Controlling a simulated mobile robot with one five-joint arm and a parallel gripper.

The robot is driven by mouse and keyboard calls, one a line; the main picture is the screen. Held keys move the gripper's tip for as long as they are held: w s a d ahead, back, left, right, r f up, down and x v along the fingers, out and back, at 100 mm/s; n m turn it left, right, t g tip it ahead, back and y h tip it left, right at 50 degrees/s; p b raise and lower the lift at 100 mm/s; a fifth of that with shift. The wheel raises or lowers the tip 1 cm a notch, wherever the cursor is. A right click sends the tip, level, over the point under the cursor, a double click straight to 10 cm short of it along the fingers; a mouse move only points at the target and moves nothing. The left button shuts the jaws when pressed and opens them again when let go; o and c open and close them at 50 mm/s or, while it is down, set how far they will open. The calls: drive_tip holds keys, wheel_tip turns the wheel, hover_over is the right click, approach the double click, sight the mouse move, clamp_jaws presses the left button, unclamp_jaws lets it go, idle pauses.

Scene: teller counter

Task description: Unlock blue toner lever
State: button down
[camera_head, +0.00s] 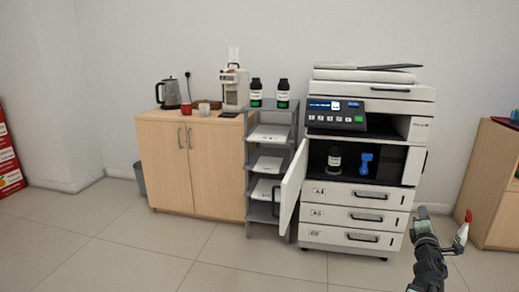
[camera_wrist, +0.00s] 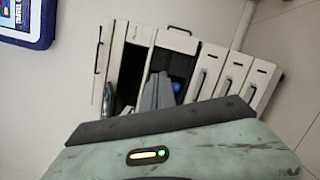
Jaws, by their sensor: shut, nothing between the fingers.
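The blue toner lever (camera_head: 366,162) stands inside the open front bay of the white printer (camera_head: 355,215), right of a dark toner bottle (camera_head: 334,160). In the wrist view, a small blue patch (camera_wrist: 176,87) shows beside my fingers inside the dark bay, mostly hidden. My gripper (camera_wrist: 158,92) appears as grey fingers together, with nothing visible held. In the head view, my arm is at the lower right, in front of the printer's right side and apart from the lever.
The printer's bay door (camera_head: 291,190) hangs open to the left. A grey shelf rack (camera_head: 270,180) with two bottles on top stands beside a wooden cabinet (camera_head: 192,165). Another wooden cabinet (camera_head: 492,185) stands at the right.

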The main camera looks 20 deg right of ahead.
drive_tip(key=w+a+f+m+g+y+p, duration=0.1)
drive_tip(key=w+a+f+m+g+y, duration=0.1)
drive_tip(key=w+a+f+m, duration=0.45)
drive_tip(key=w+a+f+m+g+y+p, duration=0.1)
drive_tip(key=a+f+m+g, duration=0.15)
drive_tip(key=a, duration=0.65)
drive_tip(key=w+a+f+m+g+y+p, duration=0.1)
drive_tip(key=w+a+f+m+g+y, duration=0.15)
drive_tip(key=a+f, duration=0.35)
drive_tip(key=s+a+f+m+g+y, duration=0.1)
drive_tip(key=s+a+f+g+y, duration=0.1)
drive_tip(key=a, duration=1)
drive_tip(key=s+a+f+m+g+y+p, duration=0.1)
drive_tip(key=s+a+f+g+y, duration=0.2)
drive_tip(key=a, duration=0.8)
drive_tip(key=s+a+f+m+g+y, duration=0.2)
drive_tip(key=a, duration=1)
wheel_tip(320, 180, up, 38)
drive_tip(key=a+p, duration=0.1)
drive_tip(key=p, duration=3.7)
drive_tip(key=shift+s+a, duration=0.15)
drive_tip(key=shift+s, duration=0.3)
